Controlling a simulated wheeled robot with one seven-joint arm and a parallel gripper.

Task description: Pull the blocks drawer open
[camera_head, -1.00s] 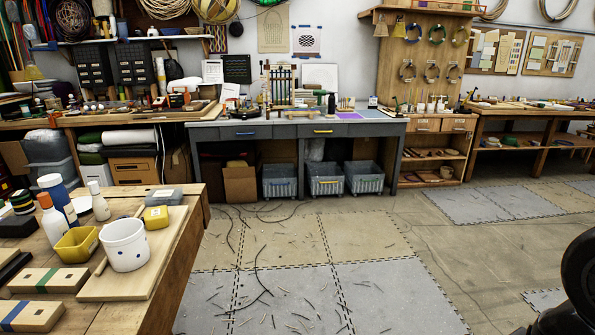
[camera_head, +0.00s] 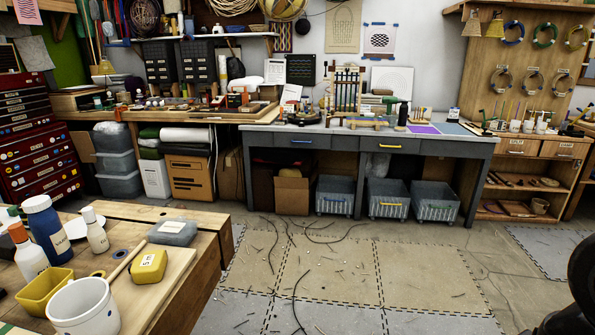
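The grey workbench (camera_head: 356,137) against the back wall has two drawers under its top, both shut. The left drawer (camera_head: 284,142) has a blue handle, and the right drawer (camera_head: 404,146) has a yellow handle. A red cabinet (camera_head: 40,142) at the far left holds several shut drawers with small labels. A wooden unit (camera_head: 535,148) right of the grey bench also has small shut drawers with labels. The labels are too small to read, so I cannot tell which drawer is the blocks drawer.
A wooden table (camera_head: 207,249) at the front left holds bottles, a white bucket (camera_head: 83,308) and a yellow box. Several grey bins (camera_head: 387,200) stand under the grey bench. Dark cords and scraps lie on the floor mats (camera_head: 335,270), which are otherwise open.

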